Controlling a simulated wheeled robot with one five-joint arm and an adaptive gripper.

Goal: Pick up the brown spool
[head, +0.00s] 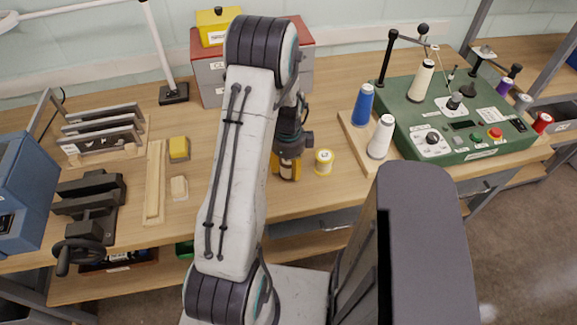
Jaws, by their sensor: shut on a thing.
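My gripper (287,171) hangs at the end of my arm, low over the wooden workbench near its front middle. Its yellow fingers are shut on the brown spool (289,172), which shows only in part as a small brown and pale shape between them. My arm and the gripper hide the rest of it. I cannot tell whether the spool touches the bench or is lifted. A small yellow spool (324,162) with a pale label stands just to the right of the gripper, apart from it.
A green machine (455,135) with knobs and thread cones stands at the right. Blue (363,105) and white (381,137) cones stand beside it on a board. A grey toolbox (210,77) stands behind.

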